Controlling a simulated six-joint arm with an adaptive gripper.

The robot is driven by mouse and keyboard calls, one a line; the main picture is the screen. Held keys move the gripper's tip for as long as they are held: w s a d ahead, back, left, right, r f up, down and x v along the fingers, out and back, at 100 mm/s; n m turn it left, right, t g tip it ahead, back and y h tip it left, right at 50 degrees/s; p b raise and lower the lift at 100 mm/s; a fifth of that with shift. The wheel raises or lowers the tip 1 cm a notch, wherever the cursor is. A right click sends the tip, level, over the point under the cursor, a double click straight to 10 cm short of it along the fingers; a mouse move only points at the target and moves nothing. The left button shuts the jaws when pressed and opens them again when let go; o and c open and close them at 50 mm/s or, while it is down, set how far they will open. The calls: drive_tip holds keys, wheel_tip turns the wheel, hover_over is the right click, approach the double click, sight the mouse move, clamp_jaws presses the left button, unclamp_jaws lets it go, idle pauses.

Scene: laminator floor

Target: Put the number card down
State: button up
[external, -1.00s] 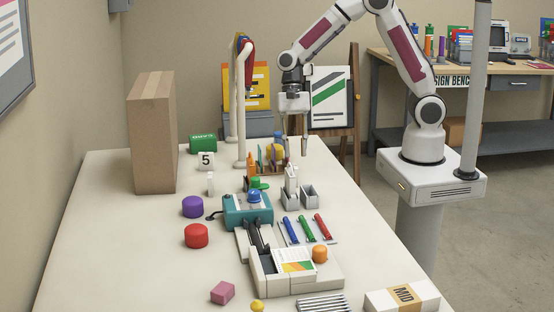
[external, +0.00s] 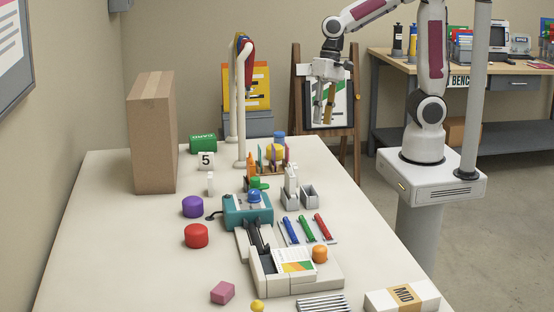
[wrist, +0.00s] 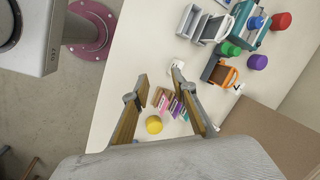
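The number card (external: 206,160) is a small white card with a black 5. It stands upright on the table near its far left part, beside the cardboard box. What looks like the same card shows at the right of the wrist view (wrist: 238,88), by an orange holder. My gripper (external: 323,118) is raised to the right of the card, beyond the table's far right edge in the picture and well apart from the card. In the wrist view my gripper (wrist: 160,73) has its fingers spread, with nothing held between them.
A tall cardboard box (external: 152,132) stands left of the card and a green box (external: 203,144) behind it. A white curved stand (external: 241,105) rises to its right. A teal machine (external: 248,211) and several small items fill the middle. The front left table is mostly clear.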

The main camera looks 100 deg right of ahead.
drive_tip(key=s+d+r+n+t+h, duration=0.1)
drive_tip(key=s+r+n+t+h, duration=0.1)
drive_tip(key=s+r+n, duration=0.4)
drive_tip(key=shift+s+n+t, duration=0.9)
drive_tip(key=shift+s+n, duration=1.5)
drive_tip(key=shift+s, duration=1.5)
drive_tip(key=shift+o, duration=0.4)
drive_tip(key=shift+d, duration=0.1)
drive_tip(key=w+f+m+g+y, duration=0.2)
drive_tip(key=w+f+m, duration=0.5)
drive_tip(key=w+m, duration=0.2)
drive_tip(key=w+f+m+g+y, duration=0.2)
drive_tip(key=w+f+m, duration=0.5)
drive_tip(key=w, duration=0.6)
drive_tip(key=m+g, duration=0.1)
drive_tip(key=m, duration=0.1)
drive_tip(key=shift+w+a+f+m, duration=0.2)
drive_tip(key=shift+w+f+m, duration=0.1)
drive_tip(key=shift+m, duration=0.1)
